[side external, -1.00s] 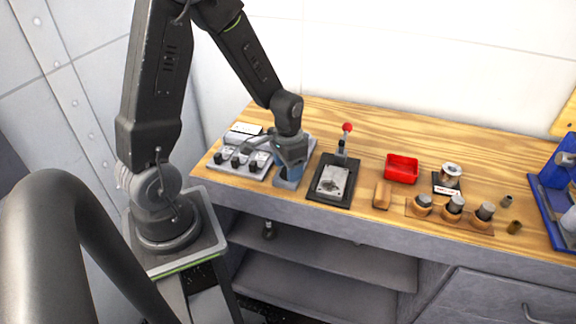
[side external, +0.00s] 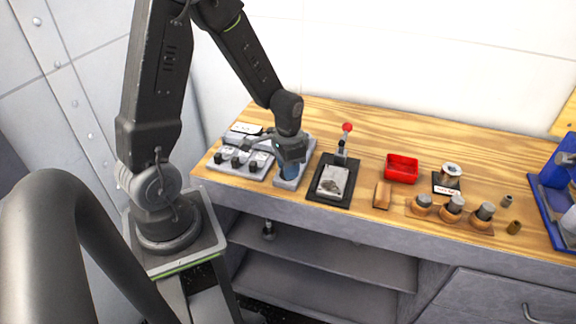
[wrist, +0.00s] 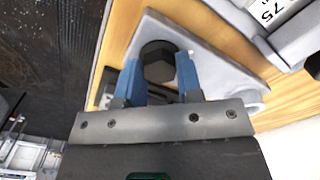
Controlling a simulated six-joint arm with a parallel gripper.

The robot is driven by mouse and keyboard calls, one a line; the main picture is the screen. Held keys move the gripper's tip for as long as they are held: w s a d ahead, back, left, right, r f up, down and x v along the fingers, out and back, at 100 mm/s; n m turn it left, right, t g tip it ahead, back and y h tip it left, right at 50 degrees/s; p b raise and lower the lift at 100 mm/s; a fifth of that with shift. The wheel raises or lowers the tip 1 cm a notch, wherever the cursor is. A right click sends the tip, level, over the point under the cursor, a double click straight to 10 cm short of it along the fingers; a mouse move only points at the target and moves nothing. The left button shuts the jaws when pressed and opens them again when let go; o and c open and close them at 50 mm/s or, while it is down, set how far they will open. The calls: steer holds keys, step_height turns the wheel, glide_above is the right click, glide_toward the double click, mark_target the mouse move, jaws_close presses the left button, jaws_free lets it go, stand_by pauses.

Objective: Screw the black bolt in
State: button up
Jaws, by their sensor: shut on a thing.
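The black bolt (wrist: 158,62) has a hexagonal head and stands on a grey metal block (wrist: 215,78) in the wrist view. My gripper (wrist: 159,70) has its two blue fingers on either side of the head and is shut on it. In the side view my gripper (side external: 289,168) points down over the grey block (side external: 285,184) near the bench's front edge. The bolt is hidden there by the fingers. The bolt's shank and the hole are not visible, so I cannot tell how deep it sits.
Left of the block is a grey panel with several black knobs (side external: 235,162). Close on the right is a black-based fixture (side external: 327,194) with a red-knobbed lever (side external: 346,128). Further right are a red tray (side external: 402,168) and a wooden holder with several cylinders (side external: 450,215).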

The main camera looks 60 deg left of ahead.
steer(key=m, duration=1.1)
stand_by(0.7)
steer(key=o, duration=0.9)
steer(key=shift+o, duration=0.2)
step_height(320, 180, up, 14)
steer(key=s+d+r+n+t, duration=0.5)
steer(key=s+d+r+n, duration=0.3)
steer(key=s+d+n, duration=0.2)
steer(key=shift+d+n+t, duration=0.3)
steer(key=shift+d+n, duration=0.6)
